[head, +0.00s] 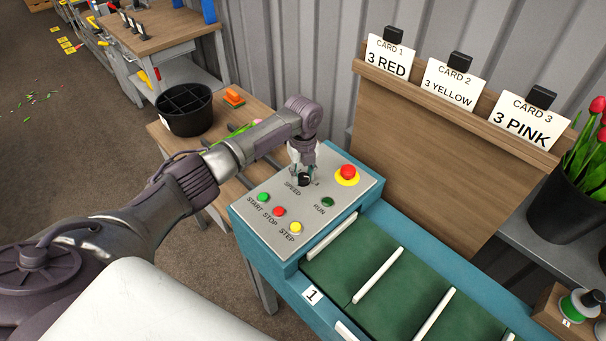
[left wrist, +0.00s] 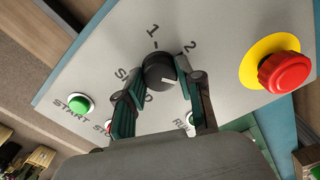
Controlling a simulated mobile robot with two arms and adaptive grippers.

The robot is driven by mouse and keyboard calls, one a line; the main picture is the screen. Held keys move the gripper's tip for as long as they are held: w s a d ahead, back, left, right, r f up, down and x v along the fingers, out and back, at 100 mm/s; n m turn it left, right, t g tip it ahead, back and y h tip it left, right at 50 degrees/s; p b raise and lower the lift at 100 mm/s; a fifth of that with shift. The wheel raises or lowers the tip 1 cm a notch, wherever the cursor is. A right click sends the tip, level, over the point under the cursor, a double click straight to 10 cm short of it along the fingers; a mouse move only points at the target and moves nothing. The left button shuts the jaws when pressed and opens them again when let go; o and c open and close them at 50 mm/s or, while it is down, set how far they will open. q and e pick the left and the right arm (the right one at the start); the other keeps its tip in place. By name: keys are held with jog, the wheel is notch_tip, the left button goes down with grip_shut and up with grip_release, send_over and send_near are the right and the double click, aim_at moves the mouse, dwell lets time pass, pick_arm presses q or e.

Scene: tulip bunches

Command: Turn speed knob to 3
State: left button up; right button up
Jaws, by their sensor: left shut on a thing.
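The black speed knob (head: 304,180) sits on the grey control panel (head: 335,184) above the word SPEED. My left gripper (head: 304,170) reaches down over it. In the left wrist view the two fingers of the gripper (left wrist: 160,88) are shut on either side of the knob (left wrist: 158,69). A white pointer line on the knob points toward the right. Marks 1 and 2 show beyond the knob; no mark 3 can be read, and the right finger covers part of the panel. My right gripper is not in view.
A red emergency button (head: 348,172) stands close on the right. A green conveyor belt (head: 385,295) lies in front.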

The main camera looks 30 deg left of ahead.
aim_at(303, 176)
pick_arm(q)
jog(key=shift+m, duration=0.6)
jog(key=o, duration=1.2)
jog(key=shift+c, duration=0.2)
notch_tip(303, 176, up, 12)
